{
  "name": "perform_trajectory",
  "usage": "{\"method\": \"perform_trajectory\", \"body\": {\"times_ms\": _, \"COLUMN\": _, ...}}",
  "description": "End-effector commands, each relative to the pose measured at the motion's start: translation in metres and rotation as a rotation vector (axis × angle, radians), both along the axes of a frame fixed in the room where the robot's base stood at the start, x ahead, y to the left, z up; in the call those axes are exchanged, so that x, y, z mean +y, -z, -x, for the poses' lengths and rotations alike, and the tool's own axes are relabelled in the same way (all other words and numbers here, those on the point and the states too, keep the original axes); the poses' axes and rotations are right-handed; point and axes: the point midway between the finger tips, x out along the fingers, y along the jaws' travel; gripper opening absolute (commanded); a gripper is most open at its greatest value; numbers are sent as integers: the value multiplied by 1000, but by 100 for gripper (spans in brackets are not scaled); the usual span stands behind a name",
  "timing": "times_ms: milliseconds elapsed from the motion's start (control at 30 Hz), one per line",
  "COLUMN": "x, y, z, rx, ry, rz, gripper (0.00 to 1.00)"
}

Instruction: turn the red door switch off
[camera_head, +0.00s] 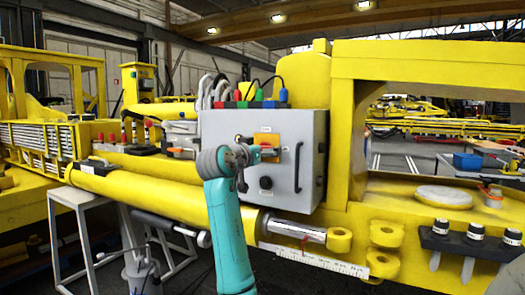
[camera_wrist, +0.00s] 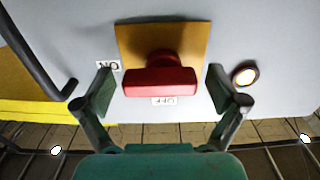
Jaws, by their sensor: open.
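The red door switch (camera_wrist: 160,82) sits on a yellow plate (camera_wrist: 190,42) on the grey cabinet door. Its bar-shaped handle lies horizontally in the wrist view. An upside-down ON label (camera_wrist: 108,66) is beside its left end, and an upside-down OFF label (camera_wrist: 164,101) shows partly below the handle. My gripper (camera_wrist: 160,88) is open, with one finger at each end of the handle and small visible gaps. In the head view, my gripper (camera_head: 242,160) is close in front of the cabinet door, beside the red switch (camera_head: 268,147) and its yellow plate (camera_head: 267,138).
The grey cabinet (camera_head: 310,128) has a vertical door handle (camera_head: 298,167) right of the switch and a black knob (camera_head: 266,183) below it. A round light-centred button (camera_wrist: 245,75) is near my right-hand finger in the wrist view. A yellow boom (camera_head: 155,195) runs below the cabinet.

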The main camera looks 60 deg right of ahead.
Motion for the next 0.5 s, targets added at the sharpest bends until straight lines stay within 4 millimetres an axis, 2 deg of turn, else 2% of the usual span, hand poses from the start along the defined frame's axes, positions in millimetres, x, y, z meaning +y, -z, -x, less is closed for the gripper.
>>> {"method": "perform_trajectory", "body": {"times_ms": 133, "x": 0, "y": 0, "z": 0, "rx": 0, "ry": 0, "rz": 0, "gripper": 93}}
{"method": "perform_trajectory", "body": {"times_ms": 367, "x": 0, "y": 0, "z": 0, "rx": 0, "ry": 0, "rz": 0, "gripper": 36}}
{"method": "perform_trajectory", "body": {"times_ms": 500, "x": 0, "y": 0, "z": 0, "rx": 1, "ry": 0, "rz": 0, "gripper": 36}}
